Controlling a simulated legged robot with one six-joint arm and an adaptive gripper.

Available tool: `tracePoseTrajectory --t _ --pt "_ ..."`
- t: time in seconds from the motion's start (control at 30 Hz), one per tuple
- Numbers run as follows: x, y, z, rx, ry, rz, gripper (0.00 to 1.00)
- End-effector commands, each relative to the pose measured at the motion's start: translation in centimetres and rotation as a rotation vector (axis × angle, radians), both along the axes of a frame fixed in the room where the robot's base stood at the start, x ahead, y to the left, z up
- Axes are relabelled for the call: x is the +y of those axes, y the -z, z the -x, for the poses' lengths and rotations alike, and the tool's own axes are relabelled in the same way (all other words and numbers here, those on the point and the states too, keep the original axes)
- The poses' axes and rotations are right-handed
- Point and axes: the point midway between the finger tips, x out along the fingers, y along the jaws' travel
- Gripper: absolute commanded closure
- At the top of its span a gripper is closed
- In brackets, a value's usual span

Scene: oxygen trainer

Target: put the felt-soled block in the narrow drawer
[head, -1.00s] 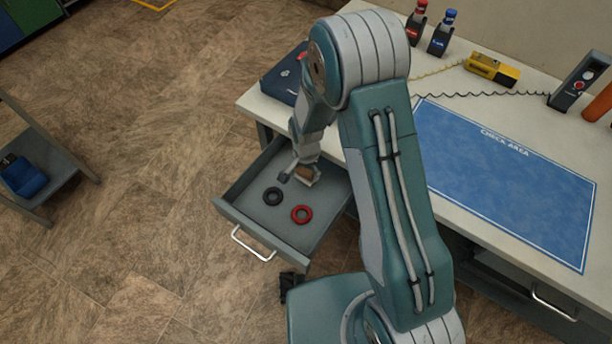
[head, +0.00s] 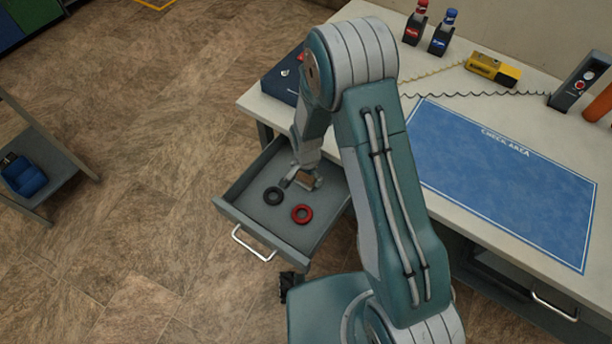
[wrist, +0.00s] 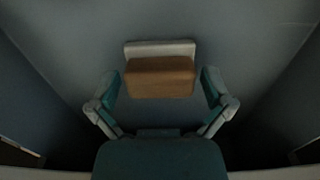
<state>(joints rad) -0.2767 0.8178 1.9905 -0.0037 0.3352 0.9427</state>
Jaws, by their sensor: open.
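The narrow drawer (head: 317,220) is pulled out from the bench in the head view. My gripper (head: 302,178) is down inside the drawer at the block. In the wrist view my gripper (wrist: 160,88) is open, with one finger on each side of the block and a gap to each. The block seems to rest on the drawer floor.
The bench (head: 400,177) holds a blue mat (head: 500,180), a yellow device (head: 492,69) and two small bottles. A shelf (head: 45,170) stands at the left. The floor between is clear.

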Motion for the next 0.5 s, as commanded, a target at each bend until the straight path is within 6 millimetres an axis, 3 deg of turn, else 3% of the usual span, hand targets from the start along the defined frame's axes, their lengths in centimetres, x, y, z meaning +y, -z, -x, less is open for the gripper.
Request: tracePoseTrajectory --t 0.17,0.5 --pt "0.0 -2.1 -0.1 -0.004 0.0 -0.001 0.0" --pt "0.1 -8.9 -0.1 -0.005 0.0 -0.001 0.0"
